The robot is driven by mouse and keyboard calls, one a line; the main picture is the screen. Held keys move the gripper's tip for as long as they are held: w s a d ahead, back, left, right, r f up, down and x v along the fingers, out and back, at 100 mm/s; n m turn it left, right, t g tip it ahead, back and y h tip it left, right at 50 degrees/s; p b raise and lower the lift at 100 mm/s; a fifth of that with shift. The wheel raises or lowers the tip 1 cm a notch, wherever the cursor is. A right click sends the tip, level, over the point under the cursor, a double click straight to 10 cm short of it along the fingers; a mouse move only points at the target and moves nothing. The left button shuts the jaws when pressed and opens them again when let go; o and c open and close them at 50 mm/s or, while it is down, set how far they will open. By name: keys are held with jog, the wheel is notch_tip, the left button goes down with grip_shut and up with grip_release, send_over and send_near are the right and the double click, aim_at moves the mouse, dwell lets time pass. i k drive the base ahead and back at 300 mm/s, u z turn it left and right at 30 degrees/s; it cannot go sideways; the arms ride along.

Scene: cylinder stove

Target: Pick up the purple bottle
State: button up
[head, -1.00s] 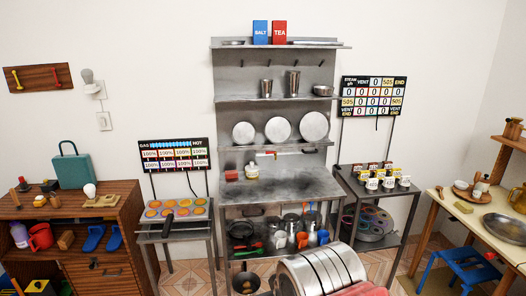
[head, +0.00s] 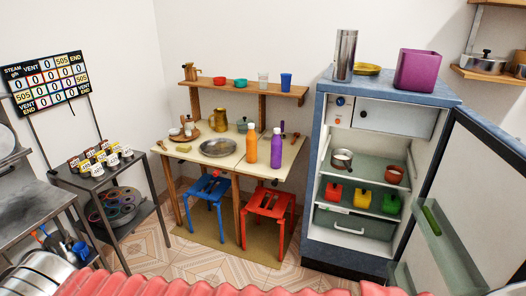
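A purple bottle (head: 276,146) stands upright on the cream table (head: 190,152), near its right front side. An orange bottle (head: 250,145) stands just left of it, a small gap apart. The purple bottle shows only in the head view, with nothing in front of it. My gripper is not in view, so its state does not show.
A blue stool (head: 208,196) and a red stool (head: 268,206) stand under the table's front. An open fridge (head: 313,190) is close on the right. Tiled floor (head: 185,258) is clear before the stools.

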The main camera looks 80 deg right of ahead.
aim_at(276, 143)
jog(key=z, duration=2.9)
jog(key=i, duration=1.9)
